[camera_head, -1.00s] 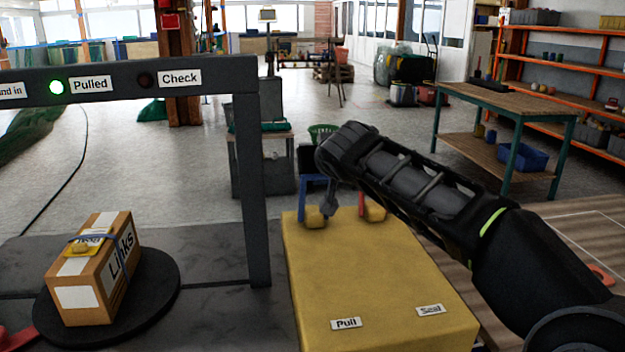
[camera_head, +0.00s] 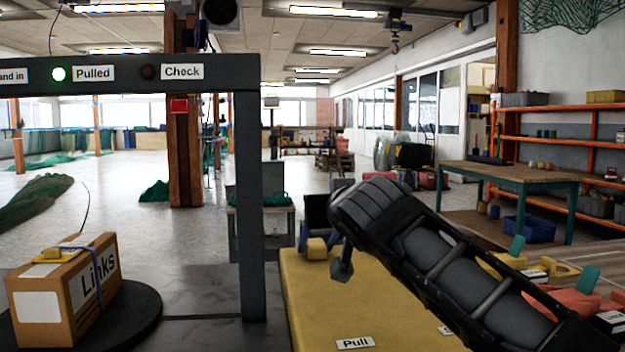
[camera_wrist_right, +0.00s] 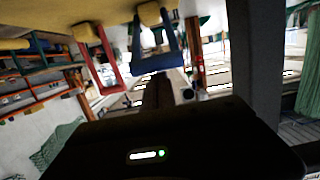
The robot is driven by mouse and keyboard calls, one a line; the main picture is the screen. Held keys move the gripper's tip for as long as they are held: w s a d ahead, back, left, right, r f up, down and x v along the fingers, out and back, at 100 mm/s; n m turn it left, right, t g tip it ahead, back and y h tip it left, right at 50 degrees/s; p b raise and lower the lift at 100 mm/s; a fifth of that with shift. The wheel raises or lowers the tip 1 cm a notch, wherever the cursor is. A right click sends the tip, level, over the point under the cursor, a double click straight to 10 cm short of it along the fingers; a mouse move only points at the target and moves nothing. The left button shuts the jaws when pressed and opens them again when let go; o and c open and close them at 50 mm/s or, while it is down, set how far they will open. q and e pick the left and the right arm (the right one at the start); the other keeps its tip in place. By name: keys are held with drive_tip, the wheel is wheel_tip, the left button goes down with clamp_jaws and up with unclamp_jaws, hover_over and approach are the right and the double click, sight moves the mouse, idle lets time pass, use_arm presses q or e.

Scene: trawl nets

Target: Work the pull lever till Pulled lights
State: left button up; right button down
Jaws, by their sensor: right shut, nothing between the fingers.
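The yellow console (camera_head: 320,300) carries a Pull label (camera_head: 355,343) at its front. The blue pull lever (camera_head: 303,238) stands at the console's far left, by a yellow block (camera_head: 317,248). It also shows in the right wrist view (camera_wrist_right: 157,48), beside a red lever (camera_wrist_right: 97,57). The arm hides the red lever in the head view. My right gripper (camera_head: 342,268) is shut and empty, right of the blue lever and apart from it. The Pulled lamp (camera_head: 59,74) glows green. The Check lamp (camera_head: 149,72) is dark. My left gripper is out of view.
A grey frame (camera_head: 250,200) stands left of the console. A cardboard Links box (camera_head: 75,290) sits on a dark round plate (camera_head: 140,320) at the left. Several coloured items (camera_head: 560,290) lie at the right. A workbench (camera_head: 510,172) stands behind.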

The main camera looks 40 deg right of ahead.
drive_tip(key=shift+f, duration=0.85)
drive_tip(key=r+p, duration=0.1)
drive_tip(key=r, duration=0.1)
drive_tip(key=r+p, duration=0.1)
drive_tip(key=r, duration=0.1)
drive_tip(key=r+p, duration=0.2)
drive_tip(key=shift+w+d, duration=0.25)
drive_tip(key=shift+w, duration=0.15)
drive_tip(key=f+v, duration=0.2)
drive_tip(key=v, duration=0.7)
drive_tip(key=shift+s+a+f, duration=0.25)
drive_tip(key=shift+s+a, duration=0.05)
drive_tip(key=shift+s, duration=0.2)
